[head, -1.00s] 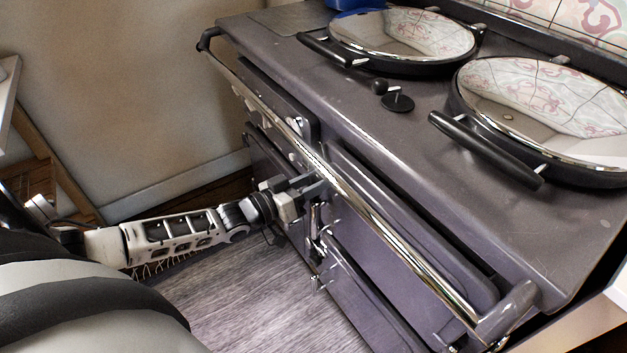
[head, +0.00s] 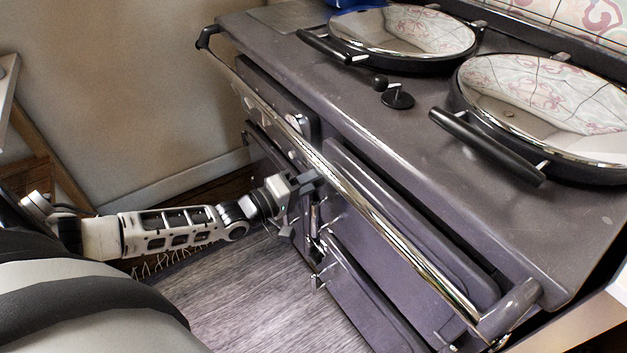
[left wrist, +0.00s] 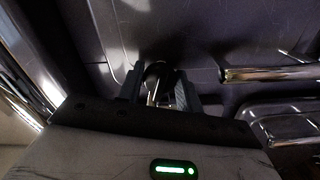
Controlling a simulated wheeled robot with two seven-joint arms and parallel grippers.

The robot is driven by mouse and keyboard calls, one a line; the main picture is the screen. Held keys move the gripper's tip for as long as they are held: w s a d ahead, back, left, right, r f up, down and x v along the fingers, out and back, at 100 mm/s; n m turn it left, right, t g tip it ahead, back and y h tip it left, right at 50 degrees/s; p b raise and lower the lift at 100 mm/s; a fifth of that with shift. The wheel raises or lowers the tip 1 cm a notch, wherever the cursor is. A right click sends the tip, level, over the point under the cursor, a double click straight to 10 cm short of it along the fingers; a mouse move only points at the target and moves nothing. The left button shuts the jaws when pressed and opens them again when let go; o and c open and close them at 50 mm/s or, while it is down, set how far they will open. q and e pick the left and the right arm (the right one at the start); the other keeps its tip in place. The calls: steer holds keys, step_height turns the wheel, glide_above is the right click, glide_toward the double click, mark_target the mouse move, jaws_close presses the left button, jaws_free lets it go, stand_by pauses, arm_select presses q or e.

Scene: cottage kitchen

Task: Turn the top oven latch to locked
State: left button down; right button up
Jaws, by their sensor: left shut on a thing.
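The grey range oven (head: 345,130) stands along the right side of the head view, with its door fronts facing my left arm. My left gripper (head: 308,183) is at the front of the oven, just below the chrome rail. In the left wrist view the gripper (left wrist: 158,92) is shut on the oven latch (left wrist: 155,74), a small dark rounded part with a shiny metal stem between the fingers. In the head view the gripper hides the latch, so its angle is hard to tell. My right gripper is out of view.
A long chrome rail (head: 375,222) runs across the oven front, close above my gripper. More metal door fittings (head: 318,280) stick out below it. Two round lids (head: 405,32) with black handles are on top. The wooden floor before the oven is clear.

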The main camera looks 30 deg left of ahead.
arm_select(q)
steer(key=shift+n+b, duration=0.3)
steer(key=shift+n, duration=1.3)
steer(key=c, duration=0.9)
jaws_free()
steer(key=shift+c, duration=0.2)
steer(key=p+v, duration=0.2)
steer(key=v, duration=1.4)
steer(key=shift+d, duration=0.1)
